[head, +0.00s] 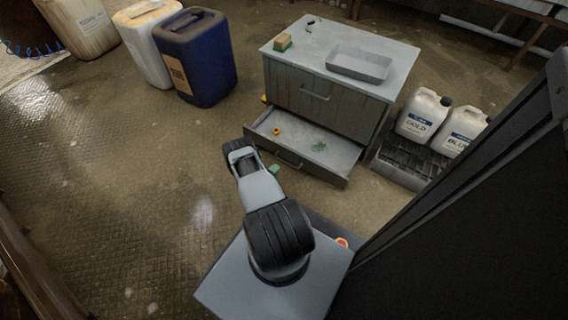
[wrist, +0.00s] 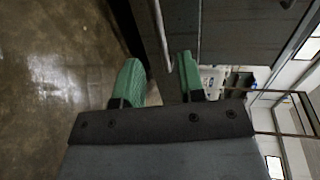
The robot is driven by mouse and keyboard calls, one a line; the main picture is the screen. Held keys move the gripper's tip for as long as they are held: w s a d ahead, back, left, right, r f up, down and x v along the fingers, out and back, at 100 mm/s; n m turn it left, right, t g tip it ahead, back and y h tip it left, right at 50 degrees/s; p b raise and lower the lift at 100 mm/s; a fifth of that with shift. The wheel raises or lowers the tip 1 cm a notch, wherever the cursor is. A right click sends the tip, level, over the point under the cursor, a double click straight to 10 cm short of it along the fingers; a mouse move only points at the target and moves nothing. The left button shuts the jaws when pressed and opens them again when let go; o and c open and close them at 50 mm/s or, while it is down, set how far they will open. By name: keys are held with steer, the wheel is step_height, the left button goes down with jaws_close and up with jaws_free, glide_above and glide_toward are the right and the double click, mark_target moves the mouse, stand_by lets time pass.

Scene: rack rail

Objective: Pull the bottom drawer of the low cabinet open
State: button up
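The low cabinet (head: 318,101) is grey with a pale top. Its bottom drawer (head: 335,173) stands pulled out, with its inside showing from above; the drawer above it is closed. The bottom drawer's bar handle (head: 288,161) is on its front. My gripper (head: 272,170) is low in front of the drawer, close to the handle; my arm hides most of it. In the wrist view, the green fingers of my gripper (wrist: 159,76) are apart, with a thin bar, apparently the handle (wrist: 159,35), running between them. I cannot tell whether either finger touches it.
A small yellow item (head: 276,131) and a green patch lie in the drawer. A grey tray (head: 359,65) and a small block (head: 283,42) sit on top. A blue canister (head: 207,60) stands left, white jugs (head: 421,115) right on a dark rack. Floor left of my arm is clear.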

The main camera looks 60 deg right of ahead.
mark_target(284, 161)
steer(key=shift+b+x, duration=1.55)
steer(key=shift+x, duration=2.85)
jaws_close()
steer(key=shift+a, duration=0.1)
